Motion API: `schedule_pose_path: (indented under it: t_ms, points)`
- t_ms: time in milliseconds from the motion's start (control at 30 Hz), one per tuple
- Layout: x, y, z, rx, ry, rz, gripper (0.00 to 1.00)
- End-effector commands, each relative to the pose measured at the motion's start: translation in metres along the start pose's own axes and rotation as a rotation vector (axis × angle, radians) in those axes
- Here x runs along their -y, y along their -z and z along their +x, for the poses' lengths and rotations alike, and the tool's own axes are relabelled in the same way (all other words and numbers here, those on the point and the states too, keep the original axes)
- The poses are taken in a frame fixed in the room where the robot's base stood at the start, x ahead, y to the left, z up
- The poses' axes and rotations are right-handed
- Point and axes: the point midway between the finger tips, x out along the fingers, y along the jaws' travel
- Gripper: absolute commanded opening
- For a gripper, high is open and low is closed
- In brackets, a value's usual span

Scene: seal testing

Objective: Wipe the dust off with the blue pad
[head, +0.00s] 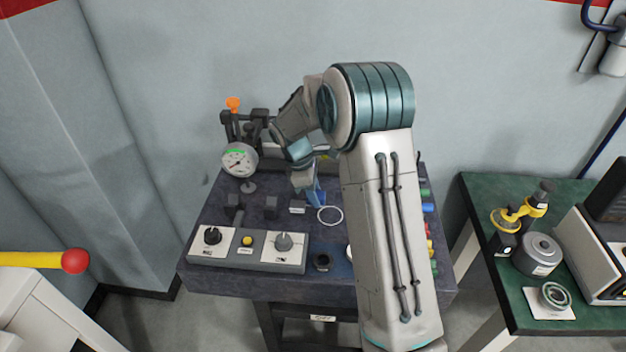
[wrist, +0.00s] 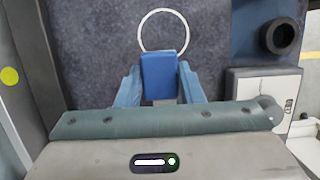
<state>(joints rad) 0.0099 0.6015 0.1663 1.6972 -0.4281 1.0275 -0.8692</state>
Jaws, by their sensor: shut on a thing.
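My gripper (head: 309,191) reaches down over the dark workbench top (head: 330,180). In the wrist view my gripper (wrist: 159,84) is shut on the blue pad (wrist: 159,74), a block held between its two blue fingers. In the head view my arm and fingers mostly hide the pad, and I cannot tell it apart from the fingers. A thin white ring (head: 330,215) lies on the bench just beside the gripper; it shows just beyond the pad in the wrist view (wrist: 164,31). I cannot make out dust clearly, nor whether the pad touches the bench.
A pressure gauge (head: 239,160) on a stand with an orange knob is at the back left. A control box (head: 247,252) with two dials lies along the front left. A black ring (head: 322,262) sits beside it. A green table (head: 490,265) with yellow-and-black equipment stands right.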

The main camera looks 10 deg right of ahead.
Motion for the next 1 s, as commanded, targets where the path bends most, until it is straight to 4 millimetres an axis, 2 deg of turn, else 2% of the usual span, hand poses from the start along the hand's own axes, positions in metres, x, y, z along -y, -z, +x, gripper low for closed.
schedule_pose_path:
  t_ms: [100,400,1000]
  points:
    - [0.0,-0.003,-0.015,0.0,-0.002,-0.002,0.13]
    - [0.001,-0.009,-0.037,0.0,-0.002,-0.005,0.13]
    - [0.001,-0.009,-0.038,0.0,-0.002,-0.005,0.13]
